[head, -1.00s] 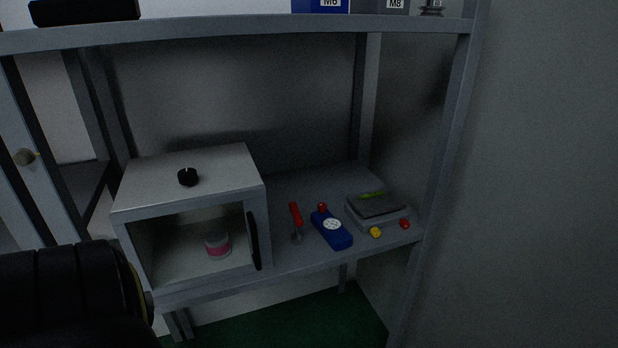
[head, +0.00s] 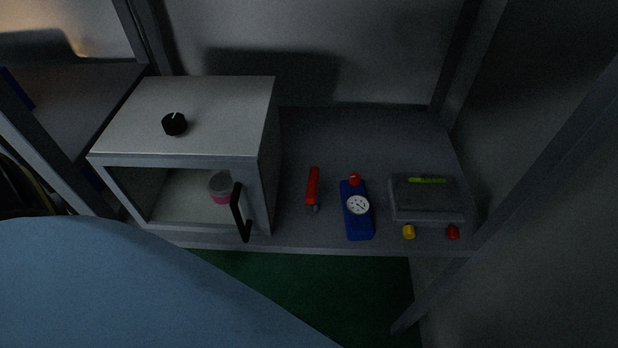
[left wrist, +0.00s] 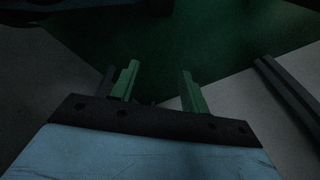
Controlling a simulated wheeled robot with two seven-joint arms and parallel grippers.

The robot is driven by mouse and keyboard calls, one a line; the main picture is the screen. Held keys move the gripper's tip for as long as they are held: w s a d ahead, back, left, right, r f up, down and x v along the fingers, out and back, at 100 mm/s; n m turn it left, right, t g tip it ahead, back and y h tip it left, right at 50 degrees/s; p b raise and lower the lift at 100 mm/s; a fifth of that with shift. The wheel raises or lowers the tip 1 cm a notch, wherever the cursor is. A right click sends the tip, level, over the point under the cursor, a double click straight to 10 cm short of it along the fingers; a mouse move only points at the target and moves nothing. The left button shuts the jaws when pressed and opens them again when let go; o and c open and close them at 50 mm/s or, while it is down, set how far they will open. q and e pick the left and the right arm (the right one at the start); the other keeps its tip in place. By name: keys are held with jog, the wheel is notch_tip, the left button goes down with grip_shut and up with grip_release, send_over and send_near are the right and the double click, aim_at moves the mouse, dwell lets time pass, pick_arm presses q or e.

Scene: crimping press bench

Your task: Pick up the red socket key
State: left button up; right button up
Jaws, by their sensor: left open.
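The red socket key (head: 312,187) lies on the grey shelf (head: 350,136) in the head view, between the white box and a blue gauge. Its red handle points away from me and its grey end is toward the front edge. Nothing touches it. My left gripper (left wrist: 157,86) shows only in the left wrist view, with two green fingers apart and nothing between them. It points at a dark green floor and a pale floor, away from the shelf. My right gripper is not in view.
A white open-fronted box (head: 190,117) with a dark handle (head: 240,213) holds a pink-and-grey jar (head: 221,188). Shelf behind the key is clear.

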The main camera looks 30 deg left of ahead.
pick_arm(q)
jog(key=w+d+r+m+t+h+p, duration=0.1)
jog(key=w+d+r+m+p, duration=0.3)
jog(key=r, duration=1)
jog(key=w+d+r+m+h+p, duration=0.1)
jog(key=w+r+p, duration=0.35)
jog(key=r, duration=1.05)
jog(key=w+d+r+m+t+p, duration=0.1)
jog(key=w+d+r+m+p, duration=0.15)
jog(key=w+r, duration=0.8)
notch_tip(320, 180, up, 12)
jog(key=m+g+y, duration=0.2)
jog(key=m+g, duration=0.2)
jog(key=m, duration=1.6)
send_over(313, 181)
notch_tip(313, 181, down, 8)
jog(key=shift+s+r+p, duration=0.15)
jog(key=shift+p, duration=0.25)
jog(key=shift+f+p, duration=0.4)
jog(key=shift+f, duration=2.2)
grip_shut()
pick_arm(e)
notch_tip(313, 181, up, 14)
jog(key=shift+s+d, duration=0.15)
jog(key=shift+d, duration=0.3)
